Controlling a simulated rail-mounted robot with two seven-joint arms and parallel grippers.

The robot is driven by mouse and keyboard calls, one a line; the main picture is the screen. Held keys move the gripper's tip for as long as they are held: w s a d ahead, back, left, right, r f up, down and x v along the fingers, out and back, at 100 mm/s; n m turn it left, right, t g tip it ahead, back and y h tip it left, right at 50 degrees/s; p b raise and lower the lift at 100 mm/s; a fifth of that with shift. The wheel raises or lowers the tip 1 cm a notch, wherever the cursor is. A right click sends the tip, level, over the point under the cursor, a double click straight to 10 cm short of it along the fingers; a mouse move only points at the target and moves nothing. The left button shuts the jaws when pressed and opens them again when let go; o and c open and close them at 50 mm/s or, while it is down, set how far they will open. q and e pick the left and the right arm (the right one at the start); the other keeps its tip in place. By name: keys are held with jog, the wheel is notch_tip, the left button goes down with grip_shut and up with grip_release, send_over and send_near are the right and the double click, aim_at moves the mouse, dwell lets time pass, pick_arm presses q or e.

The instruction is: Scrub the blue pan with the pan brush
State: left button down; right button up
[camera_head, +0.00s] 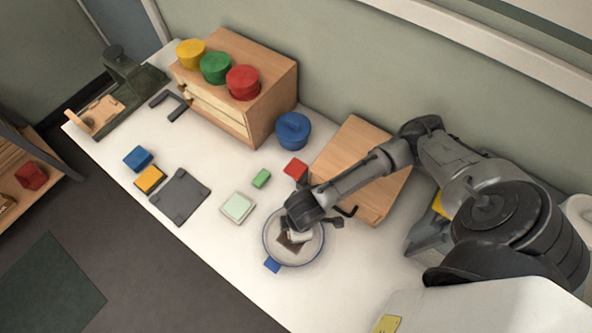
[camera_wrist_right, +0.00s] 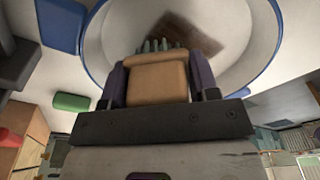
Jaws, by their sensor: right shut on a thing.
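The pan (camera_head: 267,250) is a round white dish with a blue rim and a small blue tab, near the table's front edge. It fills the top of the right wrist view (camera_wrist_right: 268,70). A dark brown patch (camera_wrist_right: 188,33) lies on its floor. My right gripper (camera_head: 297,232) is over the pan. In the wrist view the right gripper (camera_wrist_right: 158,85) is shut on the wooden block of the pan brush (camera_wrist_right: 157,82). The brush's green bristles (camera_wrist_right: 160,46) point at the pan, beside the patch. Whether they touch it I cannot tell. My left gripper is not in view.
A pale green square (camera_head: 238,207), a green block (camera_head: 261,178) and a red block (camera_head: 295,169) lie near the pan. A wooden board (camera_head: 360,165) is behind my right arm. A blue canister (camera_head: 293,131) stands beside the wooden drawer box (camera_head: 270,95). A dark flat plate (camera_head: 180,197) lies further left.

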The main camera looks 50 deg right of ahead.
aim_at(288, 242)
jog(key=shift+f, duration=0.4)
jog(key=shift+a+r+p, duration=0.25)
jog(key=shift+a+p, duration=0.55)
jog(key=shift+s+a+f+p, duration=0.1)
jog(key=shift+a+p, duration=0.75)
jog(key=shift+a, duration=0.15)
jog(key=shift+p, duration=0.4)
jog(key=shift+d+f+p, duration=0.15)
jog(key=shift+d+p, duration=0.2)
jog(key=shift+d, duration=0.35)
jog(key=shift+d+f+p, duration=0.15)
jog(key=shift+d+p, duration=0.65)
jog(key=shift+d, duration=0.3)
